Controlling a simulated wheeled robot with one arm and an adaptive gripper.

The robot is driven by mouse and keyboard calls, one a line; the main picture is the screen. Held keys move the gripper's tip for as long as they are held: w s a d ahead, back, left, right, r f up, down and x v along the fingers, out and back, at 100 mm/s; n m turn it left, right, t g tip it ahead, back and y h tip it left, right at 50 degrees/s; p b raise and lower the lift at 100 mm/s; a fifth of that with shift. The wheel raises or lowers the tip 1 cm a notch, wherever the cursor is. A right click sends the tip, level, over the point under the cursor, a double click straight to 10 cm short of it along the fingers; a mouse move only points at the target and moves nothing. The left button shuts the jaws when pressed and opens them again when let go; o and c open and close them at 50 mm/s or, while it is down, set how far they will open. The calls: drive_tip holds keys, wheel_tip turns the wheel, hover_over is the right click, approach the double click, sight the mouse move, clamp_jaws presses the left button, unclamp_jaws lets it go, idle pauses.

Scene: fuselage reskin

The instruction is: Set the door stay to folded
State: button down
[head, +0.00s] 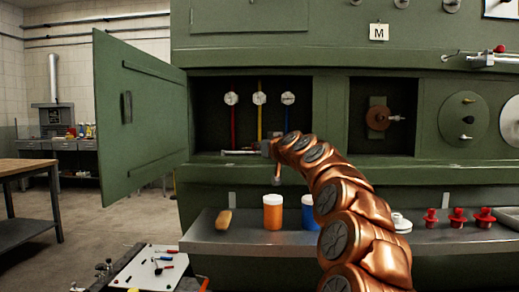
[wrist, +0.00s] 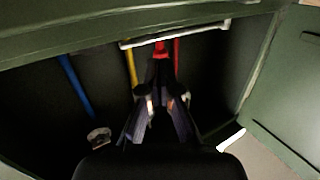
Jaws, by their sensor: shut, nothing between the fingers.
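A thin pale rod, which looks like the door stay (head: 238,152), lies along the lower sill of the left compartment. In the wrist view the rod (wrist: 195,32) runs across the top, with a red part (wrist: 161,46) near its middle. My gripper (head: 268,148) is at the sill by the rod's right part. In the wrist view my gripper (wrist: 160,62) is shut and empty, its tips just short of the red part; I cannot tell whether they touch. The green door (head: 140,110) stands wide open to the left. The rod's end fixings are not clear.
Gauges (head: 259,98) with red, yellow and blue lines stand inside the compartment. A tray with tools (head: 150,270) stands front left.

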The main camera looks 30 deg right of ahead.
drive_tip(key=s+a, duration=0.2)
drive_tip(key=s, duration=1)
drive_tip(key=shift+s+a+r, duration=0.15)
drive_tip(key=shift+r, duration=0.15)
